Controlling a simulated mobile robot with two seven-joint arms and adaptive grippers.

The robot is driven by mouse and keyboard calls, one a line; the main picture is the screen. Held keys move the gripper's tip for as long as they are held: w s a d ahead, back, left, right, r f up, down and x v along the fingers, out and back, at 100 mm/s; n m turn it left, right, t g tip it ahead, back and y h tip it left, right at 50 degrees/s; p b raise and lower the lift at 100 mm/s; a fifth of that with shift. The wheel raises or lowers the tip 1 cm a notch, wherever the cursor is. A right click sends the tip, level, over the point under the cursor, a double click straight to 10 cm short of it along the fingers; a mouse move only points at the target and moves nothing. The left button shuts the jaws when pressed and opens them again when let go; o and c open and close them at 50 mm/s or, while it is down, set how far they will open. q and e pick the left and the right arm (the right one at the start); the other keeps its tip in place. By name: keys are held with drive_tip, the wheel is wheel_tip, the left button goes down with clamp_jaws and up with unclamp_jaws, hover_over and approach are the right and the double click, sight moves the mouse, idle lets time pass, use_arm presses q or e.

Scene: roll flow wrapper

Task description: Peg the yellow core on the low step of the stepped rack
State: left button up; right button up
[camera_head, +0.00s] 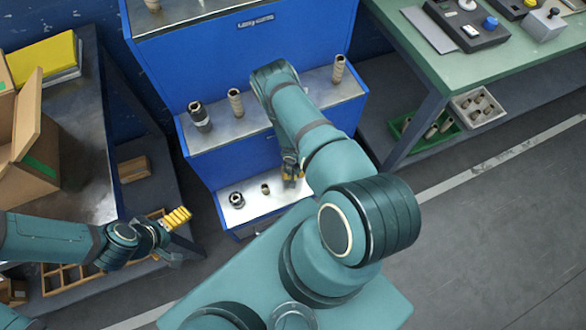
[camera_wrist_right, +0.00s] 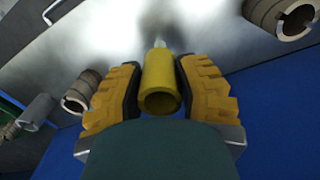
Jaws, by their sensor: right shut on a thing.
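The stepped rack (camera_head: 262,147) is blue with metal-topped steps. My right gripper (camera_head: 291,172) is at the right part of the low step (camera_head: 250,207). In the right wrist view my right gripper (camera_wrist_right: 160,95) is shut on the yellow core (camera_wrist_right: 161,82), which sits between the ridged yellow fingers. A thin pale peg (camera_wrist_right: 159,43) shows just past the core's far end; I cannot tell whether the core is around it. In the head view the core is hidden by my gripper and arm. My left gripper (camera_head: 178,217) is off to the left; its opening is unclear.
On the low step stand a dark core (camera_head: 236,199) and a small brown core (camera_head: 265,188). Several cores, one a tan core (camera_head: 236,102), stand on the step above. At left are a cardboard box (camera_head: 35,150) and a wooden divided tray (camera_head: 70,277); at right, a green bench (camera_head: 470,60).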

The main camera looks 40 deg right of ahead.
drive_tip(key=shift+f, duration=0.25)
idle(0.4)
drive_tip(key=shift+f, duration=0.35)
drive_tip(key=shift+f, duration=0.3)
idle(0.4)
drive_tip(key=shift+f, duration=0.7)
drive_tip(key=shift+f, duration=0.25)
idle(0.4)
drive_tip(key=o, duration=1.4)
drive_tip(key=shift+o, duration=0.2)
drive_tip(key=shift+r, duration=0.1)
